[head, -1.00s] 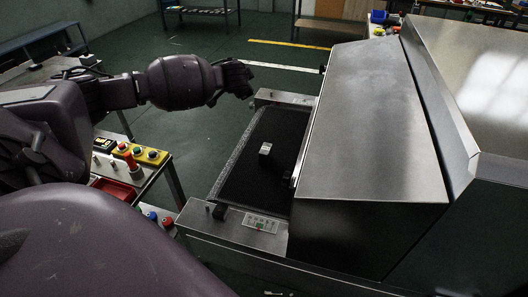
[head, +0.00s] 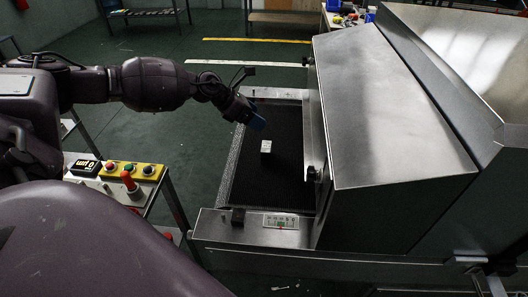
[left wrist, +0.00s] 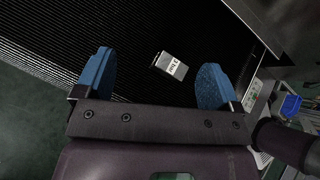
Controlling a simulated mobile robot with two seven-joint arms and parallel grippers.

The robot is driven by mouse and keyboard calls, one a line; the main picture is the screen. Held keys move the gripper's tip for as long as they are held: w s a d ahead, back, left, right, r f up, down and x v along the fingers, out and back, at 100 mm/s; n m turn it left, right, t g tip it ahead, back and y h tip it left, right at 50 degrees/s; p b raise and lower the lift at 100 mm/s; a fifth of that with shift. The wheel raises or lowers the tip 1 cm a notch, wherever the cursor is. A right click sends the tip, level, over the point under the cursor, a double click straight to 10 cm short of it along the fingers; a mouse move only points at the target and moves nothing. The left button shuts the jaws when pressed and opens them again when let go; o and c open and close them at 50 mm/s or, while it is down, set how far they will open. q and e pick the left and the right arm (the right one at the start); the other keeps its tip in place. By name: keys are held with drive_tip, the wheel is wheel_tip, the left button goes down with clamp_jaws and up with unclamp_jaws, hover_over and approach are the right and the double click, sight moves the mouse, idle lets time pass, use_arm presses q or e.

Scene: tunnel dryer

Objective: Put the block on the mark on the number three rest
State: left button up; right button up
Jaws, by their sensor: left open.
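The block (head: 266,147) is small and light grey with a white label. It lies on the black belt (head: 290,180) in front of the dryer's metal hood. My left gripper (head: 255,118) hangs over the far left part of the belt, angled downward and apart from the block. In the left wrist view my left gripper (left wrist: 155,78) is open, with blue fingertips spread wide. The block (left wrist: 171,66) shows in the gap between them, nearer the right finger and beyond the tips, its printed label toward me. I cannot make out a number three rest or its mark. My right gripper is not in view.
The metal dryer hood (head: 385,110) stands right of the block. A small control panel (head: 281,222) sits on the near frame. A table with a yellow button box (head: 130,170) and a red-topped device (head: 129,182) stands left. Open green floor lies behind the belt.

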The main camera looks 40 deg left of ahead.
sight(267, 146)
use_arm(q)
drive_tip(key=d+f+m+g, duration=0.1)
drive_tip(key=f, duration=0.1)
drive_tip(key=s+d+f+m+g, duration=0.1)
drive_tip(key=f+m, duration=0.1)
drive_tip(key=d+f+m+g, duration=0.1)
drive_tip(key=f+m, duration=0.1)
drive_tip(key=shift+s+d+f, duration=0.1)
drive_tip(key=shift+s+f, duration=0.2)
drive_tip(key=b+x, duration=0.1)
drive_tip(key=x, duration=0.4)
drive_tip(key=shift+d, duration=0.1)
drive_tip(key=shift+c, duration=0.7)
drive_tip(key=shift+r, duration=0.1)
drive_tip(key=c, duration=1.4)
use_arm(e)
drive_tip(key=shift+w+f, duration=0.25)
use_arm(q)
drive_tip(key=shift+r, duration=0.15)
